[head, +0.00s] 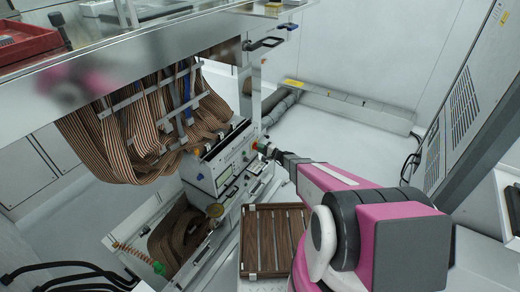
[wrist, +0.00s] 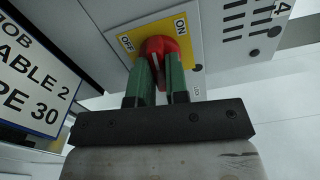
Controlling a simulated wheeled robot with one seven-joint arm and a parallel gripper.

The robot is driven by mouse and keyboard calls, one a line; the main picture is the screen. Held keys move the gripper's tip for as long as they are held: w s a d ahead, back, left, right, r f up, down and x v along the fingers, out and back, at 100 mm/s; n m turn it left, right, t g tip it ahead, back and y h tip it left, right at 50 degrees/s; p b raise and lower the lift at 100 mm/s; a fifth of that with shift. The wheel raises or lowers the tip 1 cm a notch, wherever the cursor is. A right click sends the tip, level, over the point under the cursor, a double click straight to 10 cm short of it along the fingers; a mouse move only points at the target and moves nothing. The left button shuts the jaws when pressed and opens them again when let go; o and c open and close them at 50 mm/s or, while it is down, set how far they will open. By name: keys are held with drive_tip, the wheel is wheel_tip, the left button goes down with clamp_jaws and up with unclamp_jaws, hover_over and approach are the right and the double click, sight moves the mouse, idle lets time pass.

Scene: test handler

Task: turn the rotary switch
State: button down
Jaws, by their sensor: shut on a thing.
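The rotary switch (wrist: 158,47) is a red knob on a yellow plate (wrist: 186,24) marked OFF at the left and ON at the right. A white line on the knob is partly visible between my fingers. My gripper (wrist: 160,66) has its two green fingers shut on the red knob, one on each side. In the head view my gripper (head: 266,149) reaches the right side of the white instrument panel (head: 222,170). The knob is hard to make out there, as my gripper covers it.
Brown ribbon cables (head: 140,130) hang above the panel at the left. A slatted brown tray (head: 272,240) lies below my arm. A grey vented cabinet (head: 465,105) stands at the right. The floor behind my arm is clear up to a grey duct (head: 350,108).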

drive_tip(key=shift+m, duration=8.1)
drive_tip(key=c, duration=1.1)
unclamp_jaws()
drive_tip(key=v, duration=1)
drive_tip(key=shift+s+d, duration=0.25)
drive_tip(key=shift+d, duration=0.1)
